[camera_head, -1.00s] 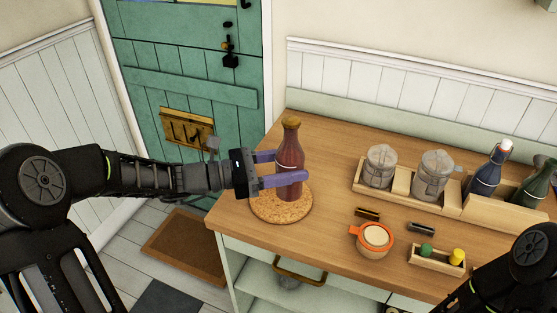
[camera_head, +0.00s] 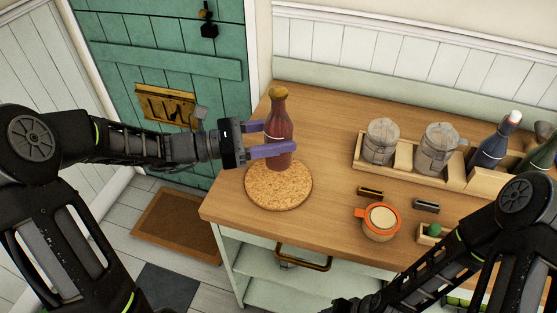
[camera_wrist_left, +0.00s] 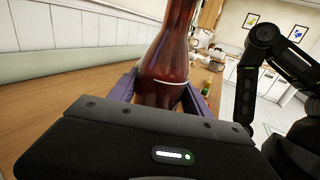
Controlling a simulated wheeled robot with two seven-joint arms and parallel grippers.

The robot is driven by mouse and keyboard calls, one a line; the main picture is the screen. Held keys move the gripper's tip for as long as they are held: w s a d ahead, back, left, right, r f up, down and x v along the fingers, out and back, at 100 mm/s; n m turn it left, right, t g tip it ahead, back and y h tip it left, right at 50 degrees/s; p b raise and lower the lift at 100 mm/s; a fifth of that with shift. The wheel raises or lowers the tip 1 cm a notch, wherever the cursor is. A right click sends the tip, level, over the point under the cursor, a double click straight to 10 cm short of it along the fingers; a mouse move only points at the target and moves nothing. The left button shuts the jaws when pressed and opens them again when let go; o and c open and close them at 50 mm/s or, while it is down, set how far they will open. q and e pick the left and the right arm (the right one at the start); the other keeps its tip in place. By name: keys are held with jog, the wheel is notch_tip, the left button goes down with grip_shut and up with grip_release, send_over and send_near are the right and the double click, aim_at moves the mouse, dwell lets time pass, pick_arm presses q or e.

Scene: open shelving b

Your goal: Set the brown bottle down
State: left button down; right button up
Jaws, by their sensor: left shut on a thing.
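The brown bottle (camera_head: 281,128), reddish-brown with a tan cap, stands upright in my left gripper (camera_head: 268,140). The purple fingers are shut on its body, and it also fills the middle of the left wrist view (camera_wrist_left: 168,70). A round cork mat (camera_head: 278,190) lies on the wooden counter, and the bottle's lower end overlaps its far part in the head view. I cannot tell whether the base touches the mat. My right arm is at the lower right, but its fingers do not show.
A wooden tray (camera_head: 459,177) with jars (camera_head: 381,141) and dark bottles (camera_head: 491,143) stands at the back right. An orange-rimmed mug (camera_head: 381,221) and small blocks (camera_head: 370,192) are right of the mat. The counter's left edge is near the mat.

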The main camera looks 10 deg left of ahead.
pick_arm(q)
jog(key=shift+f, duration=1.2)
notch_tip(320, 180, down, 4)
jog(key=shift+r, duration=0.1)
jog(key=shift+f, duration=0.2)
jog(key=shift+f, duration=0.15)
jog(key=shift+c, duration=2.4)
grip_release()
jog(key=shift+a, duration=0.1)
